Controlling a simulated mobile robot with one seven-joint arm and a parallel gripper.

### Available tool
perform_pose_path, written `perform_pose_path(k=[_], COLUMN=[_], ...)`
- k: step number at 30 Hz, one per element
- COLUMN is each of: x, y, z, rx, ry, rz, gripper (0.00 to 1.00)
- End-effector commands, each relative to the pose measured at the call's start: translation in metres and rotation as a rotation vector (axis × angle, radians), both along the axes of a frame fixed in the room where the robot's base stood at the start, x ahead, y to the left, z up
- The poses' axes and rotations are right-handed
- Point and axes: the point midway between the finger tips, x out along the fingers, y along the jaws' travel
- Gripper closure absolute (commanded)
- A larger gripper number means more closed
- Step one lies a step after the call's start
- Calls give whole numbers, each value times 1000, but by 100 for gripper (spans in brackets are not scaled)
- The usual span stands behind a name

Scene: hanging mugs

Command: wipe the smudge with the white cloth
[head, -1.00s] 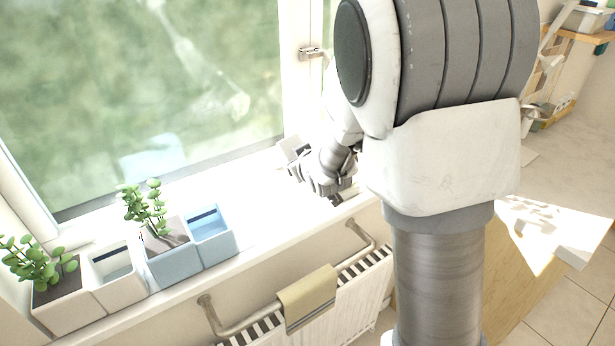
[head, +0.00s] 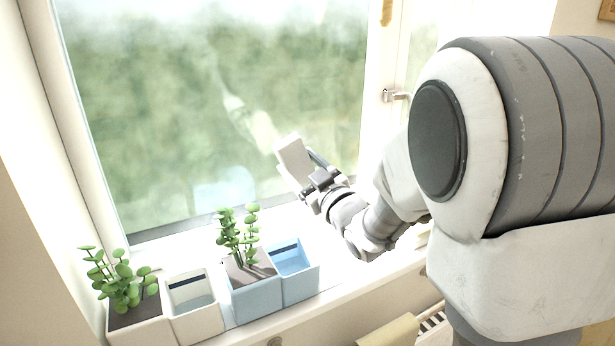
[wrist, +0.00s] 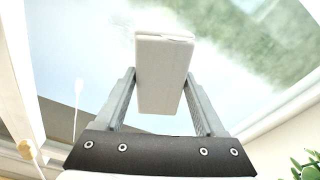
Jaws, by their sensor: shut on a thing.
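The white cloth (head: 293,160), a folded block, is held up in front of the window pane. My gripper (head: 308,178) is shut on it; in the wrist view the cloth (wrist: 163,75) sits between the two fingers (wrist: 163,100). The smudge (head: 248,118) is a pale, whitish streak on the glass, slanting down to the right. The cloth is just right of and below its lower end. I cannot tell whether the cloth touches the glass.
Planters stand on the sill below: a white one with a plant (head: 135,318), an empty white one (head: 195,310), a blue one with a plant (head: 252,295) and an empty blue one (head: 298,280). A window handle (head: 397,95) is on the frame. A beige towel (head: 390,332) hangs below.

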Motion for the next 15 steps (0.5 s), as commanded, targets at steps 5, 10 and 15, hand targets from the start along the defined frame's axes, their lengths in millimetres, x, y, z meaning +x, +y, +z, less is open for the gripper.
perform_pose_path(k=[5, 10, 15], x=[-3, 2, 18], y=[4, 7, 14], z=[4, 7, 7], rx=[8, 9, 8], ry=[-20, -24, -22], rz=[20, 24, 25], gripper=[73, 73, 73])
